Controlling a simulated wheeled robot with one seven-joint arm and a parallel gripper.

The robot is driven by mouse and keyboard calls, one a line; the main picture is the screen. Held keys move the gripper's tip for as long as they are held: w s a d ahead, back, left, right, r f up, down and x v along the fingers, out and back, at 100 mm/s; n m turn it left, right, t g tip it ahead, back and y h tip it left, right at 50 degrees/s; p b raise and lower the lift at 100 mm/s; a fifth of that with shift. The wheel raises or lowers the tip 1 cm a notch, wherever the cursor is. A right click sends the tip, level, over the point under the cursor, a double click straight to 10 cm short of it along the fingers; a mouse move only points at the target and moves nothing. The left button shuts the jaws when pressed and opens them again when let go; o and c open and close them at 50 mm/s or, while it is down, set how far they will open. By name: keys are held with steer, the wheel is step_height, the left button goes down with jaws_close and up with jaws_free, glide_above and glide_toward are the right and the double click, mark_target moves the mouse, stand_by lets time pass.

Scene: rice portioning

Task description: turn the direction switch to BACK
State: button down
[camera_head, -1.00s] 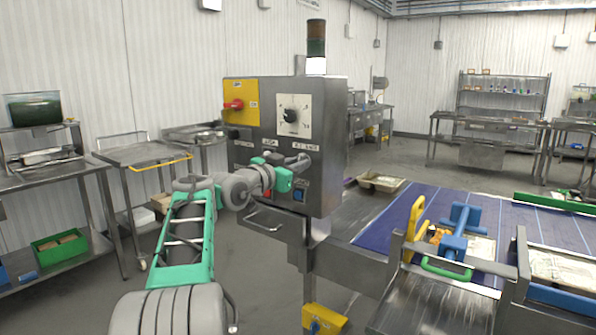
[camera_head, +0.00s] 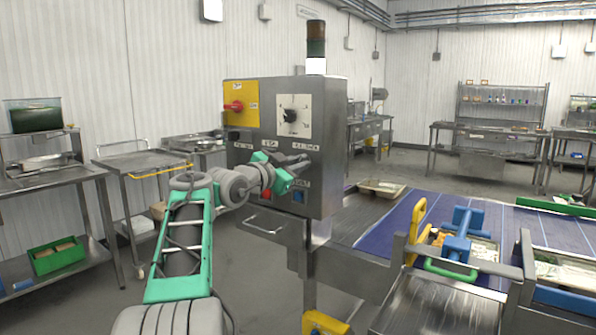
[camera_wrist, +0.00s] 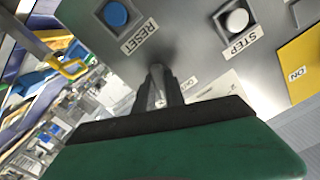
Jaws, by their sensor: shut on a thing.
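My gripper (camera_head: 297,166) is at the front of the grey control box (camera_head: 325,185). In the wrist view, my gripper (camera_wrist: 159,92) is shut on the switch lever (camera_wrist: 157,78), a small metallic piece between the dark fingers. Most of the lever and its position marks are hidden by the fingers, so I cannot read which way it points. A blue RESET button (camera_wrist: 116,14) and a white STEP button (camera_wrist: 237,20) sit on the panel beyond the fingers. A partly covered label (camera_wrist: 215,88) lies just right of the fingers.
A red knob on a yellow plate (camera_head: 240,92) and a black dial (camera_head: 290,115) are higher on the box. A blue conveyor belt (camera_head: 400,215) with a blue-handled fixture (camera_head: 462,235) is to the right. Steel tables stand at left.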

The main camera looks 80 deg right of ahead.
steer(key=shift+m, duration=0.3)
steer(key=shift+m+b, duration=0.5)
steer(key=shift+b, duration=0.05)
steer(key=shift+c, duration=1.8)
jaws_free()
steer(key=b+v, duration=0.4)
steer(key=v, duration=0.4)
